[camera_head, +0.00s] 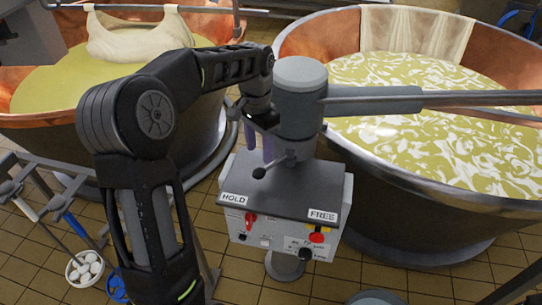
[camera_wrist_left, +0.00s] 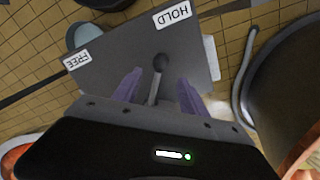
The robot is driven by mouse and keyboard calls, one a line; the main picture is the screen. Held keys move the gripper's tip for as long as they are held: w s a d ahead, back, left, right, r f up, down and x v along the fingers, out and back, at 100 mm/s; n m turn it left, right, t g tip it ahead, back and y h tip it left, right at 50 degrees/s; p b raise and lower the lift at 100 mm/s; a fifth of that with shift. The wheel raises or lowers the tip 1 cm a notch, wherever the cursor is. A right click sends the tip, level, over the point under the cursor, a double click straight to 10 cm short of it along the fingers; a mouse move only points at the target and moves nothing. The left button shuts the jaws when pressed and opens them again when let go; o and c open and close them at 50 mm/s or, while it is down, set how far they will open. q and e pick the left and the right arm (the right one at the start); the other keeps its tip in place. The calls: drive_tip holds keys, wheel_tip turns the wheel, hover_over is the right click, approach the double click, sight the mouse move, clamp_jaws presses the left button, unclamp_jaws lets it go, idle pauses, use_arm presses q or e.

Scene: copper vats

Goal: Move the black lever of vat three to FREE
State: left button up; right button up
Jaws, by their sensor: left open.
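The black lever (camera_head: 260,172) sticks out from the grey column above the control box (camera_head: 275,185), its round knob on the side of the HOLD label (camera_head: 234,199). The FREE label (camera_head: 322,215) is at the box top's right front corner. My left gripper (camera_head: 268,148) is just behind the lever, partly hidden by my arm and the column. In the left wrist view its purple fingers (camera_wrist_left: 158,90) are open, with the lever (camera_wrist_left: 159,64) showing between them; contact cannot be told. The HOLD label (camera_wrist_left: 172,15) is nearer the knob than the FREE label (camera_wrist_left: 76,60).
A copper vat (camera_head: 420,150) of marbled yellow liquid stands right, another vat (camera_head: 60,85) left. A grey horizontal bar (camera_head: 430,100) runs right from the column head (camera_head: 299,85). Red and black knobs sit on the box front.

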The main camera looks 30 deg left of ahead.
sight(260, 168)
use_arm(q)
drive_tip(key=shift+w, duration=0.1)
drive_tip(key=shift+s+r, duration=0.15)
drive_tip(key=shift+s, duration=0.1)
drive_tip(key=shift+d+f+p, duration=0.1)
drive_tip(key=shift+f+p, duration=0.45)
drive_tip(key=shift+f, duration=3.4)
clamp_jaws()
drive_tip(key=shift+w, duration=0.1)
